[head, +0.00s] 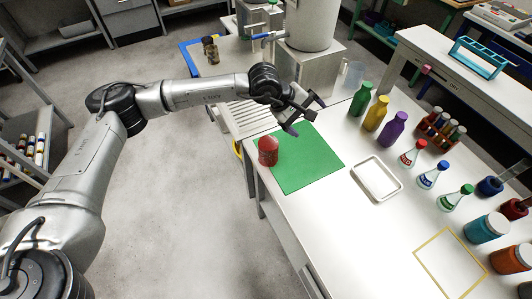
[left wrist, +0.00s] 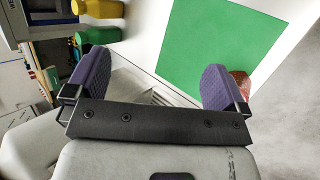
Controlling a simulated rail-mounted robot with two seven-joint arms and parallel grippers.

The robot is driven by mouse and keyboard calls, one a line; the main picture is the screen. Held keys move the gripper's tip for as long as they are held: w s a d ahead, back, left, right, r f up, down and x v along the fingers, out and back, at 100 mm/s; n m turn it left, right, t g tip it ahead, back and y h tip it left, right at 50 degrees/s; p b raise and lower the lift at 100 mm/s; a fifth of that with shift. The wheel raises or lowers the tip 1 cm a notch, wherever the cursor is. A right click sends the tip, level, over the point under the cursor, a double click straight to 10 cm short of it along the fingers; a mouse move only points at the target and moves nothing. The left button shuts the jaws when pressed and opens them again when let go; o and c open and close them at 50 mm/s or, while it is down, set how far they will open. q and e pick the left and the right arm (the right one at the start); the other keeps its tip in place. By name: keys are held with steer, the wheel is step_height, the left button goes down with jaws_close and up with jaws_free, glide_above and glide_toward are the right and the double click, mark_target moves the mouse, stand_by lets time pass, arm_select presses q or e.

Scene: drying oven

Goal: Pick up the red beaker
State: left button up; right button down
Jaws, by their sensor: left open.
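The red beaker (head: 268,151) stands on the left edge of the green mat (head: 308,165) on the white table. In the left wrist view the red beaker (left wrist: 241,82) is partly hidden behind the right-hand finger, beside the green mat (left wrist: 215,45). My left gripper (head: 304,117) is open and empty, above and to the right of the beaker in the head view, over the far edge of the mat. In the left wrist view its two purple-padded fingers (left wrist: 155,88) are spread wide. My right gripper is not in view.
Green, yellow and purple bottles (head: 376,112) stand right of the mat. A white tray (head: 376,179), several small flasks (head: 427,175) and coloured jars (head: 486,227) lie farther right. A yellow square outline (head: 450,262) marks bare table. A sink with a ridged drainer (head: 250,118) is behind.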

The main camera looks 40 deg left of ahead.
mark_target(268, 143)
arm_select(q)
steer(key=s+a+f+m+g+y, duration=0.45)
steer(key=s+a+m+y, duration=0.2)
steer(key=a+m, duration=0.25)
steer(key=f, duration=0.2)
steer(key=w+f, duration=0.1)
steer(key=f, duration=0.2)
steer(key=w+f+b, duration=0.1)
steer(key=f, duration=0.1)
steer(key=shift+f, duration=0.3)
steer(key=shift+w+a+f+b, duration=0.15)
steer(key=shift+f+b, duration=0.15)
steer(key=shift+f, duration=1.15)
steer(key=shift+w+a+f+b, duration=0.15)
steer(key=shift+f+b, duration=0.1)
steer(key=shift+f, duration=1.15)
steer(key=c, duration=1)
